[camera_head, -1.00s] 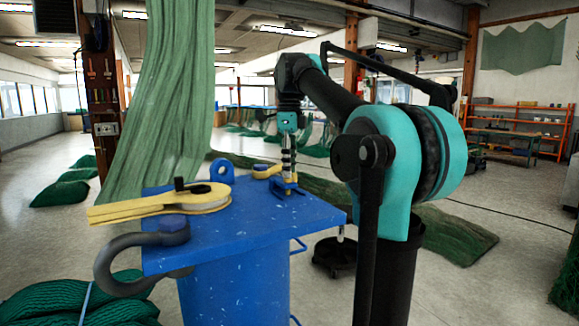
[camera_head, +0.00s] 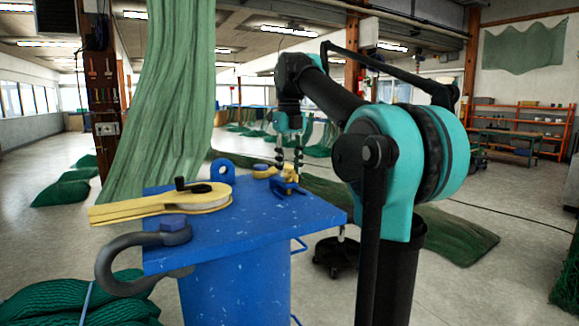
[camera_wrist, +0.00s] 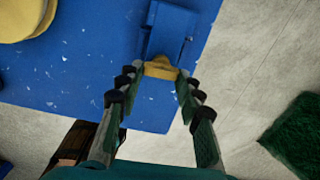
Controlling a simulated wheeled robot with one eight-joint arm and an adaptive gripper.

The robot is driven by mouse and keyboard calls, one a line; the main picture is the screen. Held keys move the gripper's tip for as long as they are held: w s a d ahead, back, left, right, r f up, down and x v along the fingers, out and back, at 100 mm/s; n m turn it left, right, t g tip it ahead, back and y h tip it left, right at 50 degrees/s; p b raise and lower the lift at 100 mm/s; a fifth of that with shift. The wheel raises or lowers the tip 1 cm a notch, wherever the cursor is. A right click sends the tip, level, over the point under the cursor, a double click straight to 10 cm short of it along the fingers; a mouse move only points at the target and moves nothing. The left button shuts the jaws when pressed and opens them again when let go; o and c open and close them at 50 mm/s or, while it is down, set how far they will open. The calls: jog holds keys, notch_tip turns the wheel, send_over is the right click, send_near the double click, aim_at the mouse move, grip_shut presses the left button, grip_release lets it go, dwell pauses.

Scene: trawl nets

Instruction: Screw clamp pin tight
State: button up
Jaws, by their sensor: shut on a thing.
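The clamp pin shows a yellow head (camera_wrist: 160,67) at the fingertips in the wrist view. It sits at the end of a blue clamp (camera_wrist: 170,30) on the blue table top. In the head view the clamp (camera_head: 288,188) stands near the table's back right edge. My gripper (camera_wrist: 162,74) points down at it, with one finger on each side of the yellow head, and is shut on it. The gripper also shows in the head view (camera_head: 288,171). The pin's thread is hidden, so I cannot tell how far in it sits.
The blue table (camera_head: 255,212) also carries a yellow pulley block (camera_head: 165,204), a blue lug (camera_head: 222,172) and a small yellow piece (camera_head: 265,171). A grey shackle (camera_head: 125,255) hangs at its left edge. A green net (camera_head: 165,90) hangs behind.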

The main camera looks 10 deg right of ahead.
aim_at(289, 171)
jog(key=shift+m, duration=0.3)
jog(key=o, duration=1.2)
jog(key=shift+c, duration=0.2)
jog(key=shift+r, duration=0.15)
notch_tip(289, 171, up, 12)
